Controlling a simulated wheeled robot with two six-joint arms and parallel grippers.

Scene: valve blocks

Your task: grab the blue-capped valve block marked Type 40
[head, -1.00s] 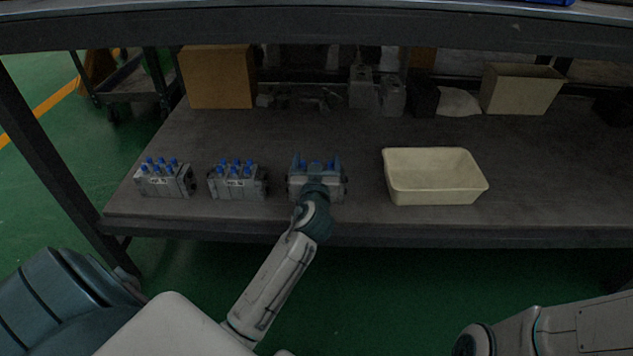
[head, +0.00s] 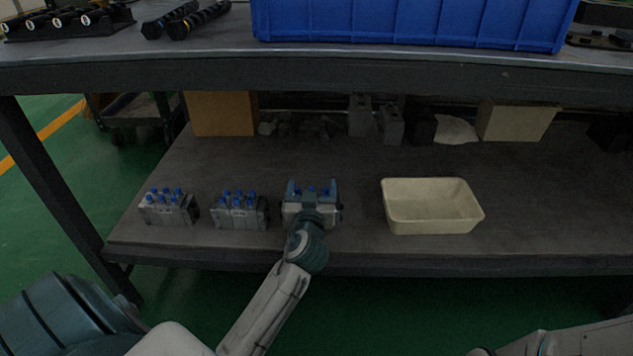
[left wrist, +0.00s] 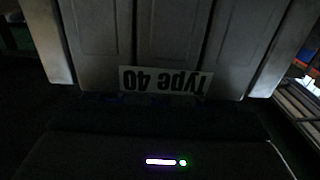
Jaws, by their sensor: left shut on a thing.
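My left gripper (head: 311,191) is shut on the rightmost of three grey valve blocks with blue caps. This held block (head: 294,208) is at the front of the lower shelf, mostly hidden behind the gripper in the head view. In the left wrist view the held block (left wrist: 188,40) fills the top, and its white label (left wrist: 166,81) reads "Type 40" upside down. The middle block (head: 240,212) and the left block (head: 168,208) stand on the shelf to its left; their labels are too small to read. My right gripper is not in view.
The lower shelf (head: 345,245) has an empty cream bin (head: 432,206) right of the held block. A cardboard box (head: 222,114), grey parts (head: 391,124) and a beige box (head: 515,121) stand at the back. The upper shelf edge (head: 330,78) runs above, carrying a blue crate (head: 415,22).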

